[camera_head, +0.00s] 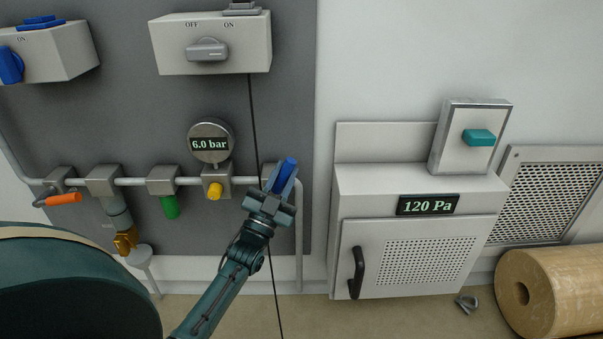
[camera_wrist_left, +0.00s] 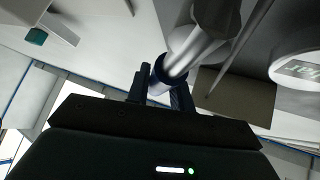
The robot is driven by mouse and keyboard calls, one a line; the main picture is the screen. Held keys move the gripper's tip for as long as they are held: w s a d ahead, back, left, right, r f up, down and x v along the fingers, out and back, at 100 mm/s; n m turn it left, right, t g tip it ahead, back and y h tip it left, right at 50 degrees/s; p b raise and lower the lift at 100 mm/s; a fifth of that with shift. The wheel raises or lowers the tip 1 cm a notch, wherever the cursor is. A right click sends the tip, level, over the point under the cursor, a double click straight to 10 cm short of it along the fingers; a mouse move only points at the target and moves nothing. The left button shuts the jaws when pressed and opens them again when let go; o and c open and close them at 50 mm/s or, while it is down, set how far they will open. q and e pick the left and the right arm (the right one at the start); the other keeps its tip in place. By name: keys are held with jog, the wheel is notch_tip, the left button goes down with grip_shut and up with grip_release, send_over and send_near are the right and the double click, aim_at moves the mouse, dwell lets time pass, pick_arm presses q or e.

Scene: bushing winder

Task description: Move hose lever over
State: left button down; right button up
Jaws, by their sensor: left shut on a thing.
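A row of valves sits on a grey pipe (camera_head: 135,182) low on the dark panel. Their levers are orange (camera_head: 64,199), green (camera_head: 170,207), yellow (camera_head: 215,191) and blue (camera_head: 289,166). No label shows which is the hose lever. My left gripper (camera_head: 282,180) is at the rightmost valve, shut on the blue lever, whose top sticks out up and to the right between the fingers. In the left wrist view the blue lever (camera_wrist_left: 157,78) shows dark between the fingertips (camera_wrist_left: 160,90). Much of the valve behind is hidden. My right gripper is not in view.
A round gauge (camera_head: 210,143) reading 6.0 bar is above the yellow lever. A switch box (camera_head: 212,50) hangs higher up. A thin dark cord passes behind my gripper. Right stands a cabinet (camera_head: 375,275) reading 120 Pa, with a tan roll (camera_head: 560,285) on the floor.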

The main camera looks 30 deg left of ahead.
pick_arm(q)
jog(key=n+y, duration=0.1)
jog(key=a+n+y, duration=0.1)
jog(key=n, duration=0.1)
jog(key=shift+s+a+r+y, duration=0.1)
jog(key=shift+s+r+y, duration=0.1)
jog(key=shift+s+y, duration=0.15)
jog(key=shift+s+a+n+t+y, duration=0.15)
jog(key=shift+a+n+t+y, duration=0.15)
jog(key=shift+n+y, duration=0.5)
jog(key=n+y, duration=0.2)
jog(key=a+n+y, duration=0.1)
jog(key=shift+s+r, duration=0.15)
jog(key=shift+s, duration=0.2)
jog(key=shift+s+a+n+g+y, duration=0.15)
jog(key=shift+n+g+y, duration=0.3)
jog(key=shift+n, duration=0.45)
jog(key=shift+n+y, duration=0.3)
jog(key=shift+y, duration=0.1)
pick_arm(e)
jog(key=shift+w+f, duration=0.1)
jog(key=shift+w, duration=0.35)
pick_arm(q)
jog(key=shift+a, duration=0.1)
